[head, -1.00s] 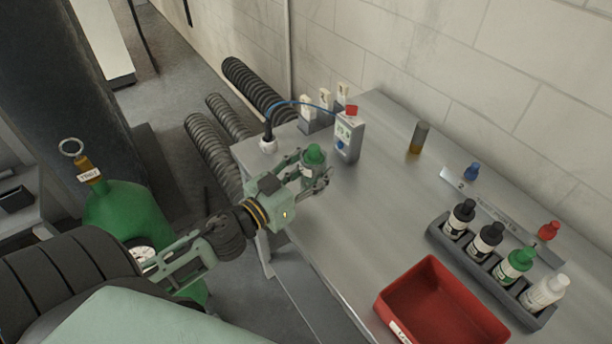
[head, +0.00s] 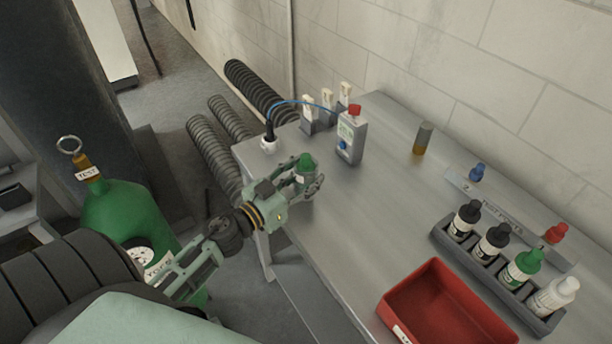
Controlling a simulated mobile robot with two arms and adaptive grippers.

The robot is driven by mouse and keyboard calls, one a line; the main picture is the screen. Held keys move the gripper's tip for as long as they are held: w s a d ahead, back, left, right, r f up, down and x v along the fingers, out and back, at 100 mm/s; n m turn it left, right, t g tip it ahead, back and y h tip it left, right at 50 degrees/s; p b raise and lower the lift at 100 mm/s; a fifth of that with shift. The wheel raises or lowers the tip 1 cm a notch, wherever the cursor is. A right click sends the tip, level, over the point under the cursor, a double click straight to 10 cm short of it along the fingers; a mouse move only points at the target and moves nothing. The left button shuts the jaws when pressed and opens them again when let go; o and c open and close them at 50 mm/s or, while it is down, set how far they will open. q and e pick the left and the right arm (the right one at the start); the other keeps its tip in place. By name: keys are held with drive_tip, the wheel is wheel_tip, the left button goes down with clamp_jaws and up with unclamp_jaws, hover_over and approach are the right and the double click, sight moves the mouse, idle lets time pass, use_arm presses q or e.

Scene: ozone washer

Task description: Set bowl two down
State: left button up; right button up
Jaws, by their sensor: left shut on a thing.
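My left gripper (head: 312,186) is shut on a small bottle with a green cap (head: 305,162). It holds the bottle upright over the left end of the grey metal table (head: 345,215). The fingers hide much of the bottle's body, and I cannot tell whether its base touches the table. No thing that I can make out as a bowl shows in the view. My right gripper is not in view.
A bottle rack (head: 447,245), a red bin (head: 385,308) and an amber vial (head: 421,140) are to the right. The table's middle is clear.

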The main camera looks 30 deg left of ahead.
use_arm(q)
drive_tip(key=shift+f, duration=0.15)
drive_tip(key=o, duration=1.3)
drive_tip(key=shift+r, duration=0.25)
drive_tip(key=shift+s+a+b, duration=0.4)
drive_tip(key=shift+s, duration=1.6)
drive_tip(key=shift+s+a+b, duration=0.35)
drive_tip(key=shift+s+b, duration=0.1)
drive_tip(key=shift+s, duration=1.5)
drive_tip(key=shift+s+a+b, duration=0.4)
drive_tip(key=shift+s, duration=1.6)
drive_tip(key=shift+f, duration=0.15)
